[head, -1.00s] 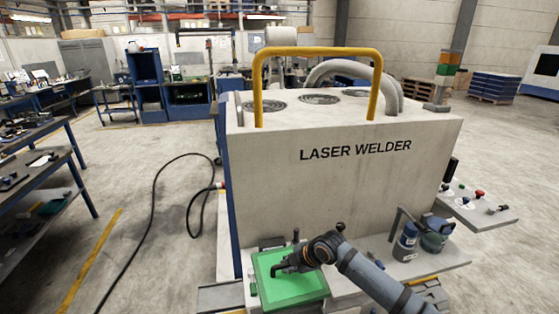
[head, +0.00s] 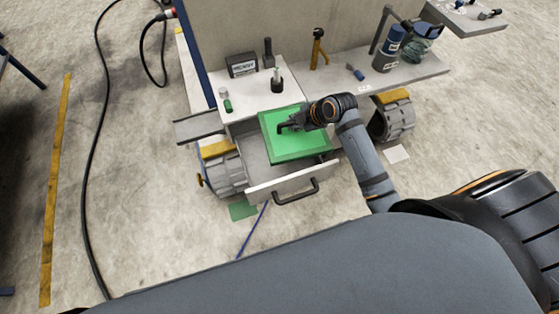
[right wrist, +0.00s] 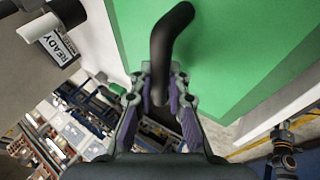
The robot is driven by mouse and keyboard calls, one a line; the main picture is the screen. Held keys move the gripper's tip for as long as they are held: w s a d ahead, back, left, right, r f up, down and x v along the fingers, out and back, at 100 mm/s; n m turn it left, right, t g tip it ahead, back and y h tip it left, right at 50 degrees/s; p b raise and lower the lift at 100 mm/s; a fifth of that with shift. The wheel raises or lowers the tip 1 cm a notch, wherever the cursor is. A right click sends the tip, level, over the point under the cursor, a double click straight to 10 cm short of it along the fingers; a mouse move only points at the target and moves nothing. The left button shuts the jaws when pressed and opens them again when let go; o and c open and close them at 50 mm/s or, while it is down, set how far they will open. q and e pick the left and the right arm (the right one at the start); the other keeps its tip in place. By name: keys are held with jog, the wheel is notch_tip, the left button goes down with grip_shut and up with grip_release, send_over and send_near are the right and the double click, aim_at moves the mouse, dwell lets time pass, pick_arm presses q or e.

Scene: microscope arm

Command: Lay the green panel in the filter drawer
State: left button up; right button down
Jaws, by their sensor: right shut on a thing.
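The green panel (head: 294,145) is a flat square plate with a black bent handle (right wrist: 165,50) on top. My right gripper (head: 287,126) is shut on this handle; in the right wrist view its fingers (right wrist: 160,92) close around the handle's end. The filter drawer (head: 262,186) is pulled out below the shelf, with a pale front and a dark bar handle. The panel is over the drawer's back right part and hides much of its inside. I cannot tell whether the panel touches the drawer. My left gripper is not in view.
A white shelf (head: 243,112) behind the drawer holds a READY sign (head: 242,65) and small bottles. A hammer-like tool (head: 318,48) and blue and grey cans (head: 389,50) stand farther right. A green piece (head: 243,210) and a blue rod (head: 252,230) lie on the floor.

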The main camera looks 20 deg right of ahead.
aim_at(292, 144)
jog(key=shift+n+y, duration=0.4)
jog(key=shift+n, duration=0.1)
jog(key=a, duration=0.1)
jog(key=a+f+b, duration=0.1)
jog(key=a, duration=0.1)
jog(key=a+f, duration=0.1)
jog(key=a, duration=0.1)
jog(key=shift+s+a+b, duration=0.1)
jog(key=shift+a+b, duration=0.1)
jog(key=shift+b, duration=0.2)
jog(key=shift+a, duration=0.1)
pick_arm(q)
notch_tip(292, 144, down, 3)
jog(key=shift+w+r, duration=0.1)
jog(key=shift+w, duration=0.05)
pick_arm(e)
notch_tip(292, 144, down, 10)
jog(key=shift+s, duration=0.1)
jog(key=c, duration=1.3)
grip_release()
jog(key=v, duration=1.2)
jog(key=shift+r+p, duration=0.1)
jog(key=shift+p, duration=0.2)
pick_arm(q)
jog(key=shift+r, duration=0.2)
